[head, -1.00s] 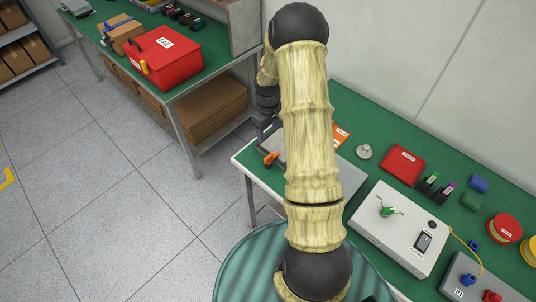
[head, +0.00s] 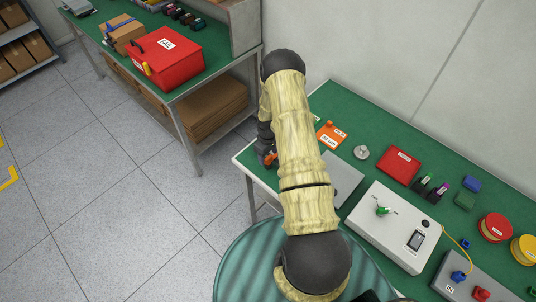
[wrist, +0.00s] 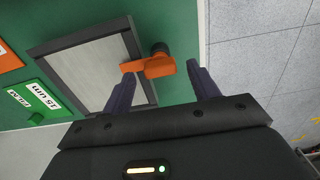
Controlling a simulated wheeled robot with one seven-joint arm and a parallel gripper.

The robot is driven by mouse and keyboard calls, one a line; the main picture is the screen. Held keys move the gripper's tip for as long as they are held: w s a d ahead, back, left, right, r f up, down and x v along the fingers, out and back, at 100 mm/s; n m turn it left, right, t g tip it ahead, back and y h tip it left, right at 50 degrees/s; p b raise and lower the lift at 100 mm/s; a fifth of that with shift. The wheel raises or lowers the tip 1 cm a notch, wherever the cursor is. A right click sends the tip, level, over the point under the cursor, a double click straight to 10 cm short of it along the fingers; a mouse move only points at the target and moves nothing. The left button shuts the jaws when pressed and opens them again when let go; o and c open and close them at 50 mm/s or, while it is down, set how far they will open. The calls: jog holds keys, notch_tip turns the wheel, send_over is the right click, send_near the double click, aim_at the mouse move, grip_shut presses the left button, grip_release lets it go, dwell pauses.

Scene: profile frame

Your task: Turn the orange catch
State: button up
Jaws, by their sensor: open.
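My gripper (wrist: 162,76) is open, with one dark finger on each side of the lever. The lever's left tip lies close to the left finger; I cannot tell whether they touch. In the head view the orange catch (head: 272,157) shows only in part, beside my dark gripper and arm.
A white box with a green handle (head: 392,225), a red box (head: 399,164) and a grey round part (head: 361,152) stand to the right. Open floor (head: 110,220) lies left.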

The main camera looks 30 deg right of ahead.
jog(key=shift+f, duration=0.7)
jog(key=c, duration=1)
